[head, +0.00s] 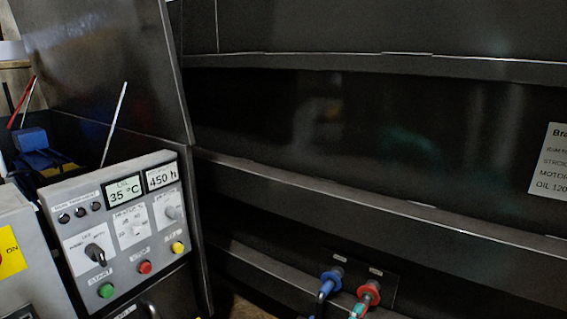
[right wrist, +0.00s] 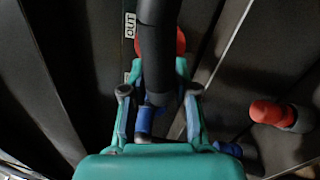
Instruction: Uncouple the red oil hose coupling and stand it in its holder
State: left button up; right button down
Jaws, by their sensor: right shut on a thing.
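The red oil hose coupling (head: 370,291) is on the dark machine wall near the bottom of the head view, to the right of a blue coupling (head: 330,280). My right gripper (head: 357,311), teal, is at its lower end, mostly cut off by the picture edge. In the right wrist view the gripper (right wrist: 160,92) is shut, with a black hose (right wrist: 158,50) between its fingers and red of the coupling (right wrist: 181,42) showing behind the hose. The hose hides most of the grasp. I cannot make out the holder. My left gripper is out of view.
A control panel (head: 122,222) with coloured buttons stands at the left of the head view. In the right wrist view another red part with a grey collar (right wrist: 268,112) is on the right. Dark ribs of the machine wall run close by.

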jog(key=shift+r+p+v, duration=0.15)
jog(key=shift+p+v, duration=0.45)
jog(key=shift+v, duration=0.8)
jog(key=shift+r+p+v, duration=0.15)
jog(key=shift+p+v, duration=0.4)
jog(key=shift+v, duration=0.9)
jog(key=shift+r, duration=0.1)
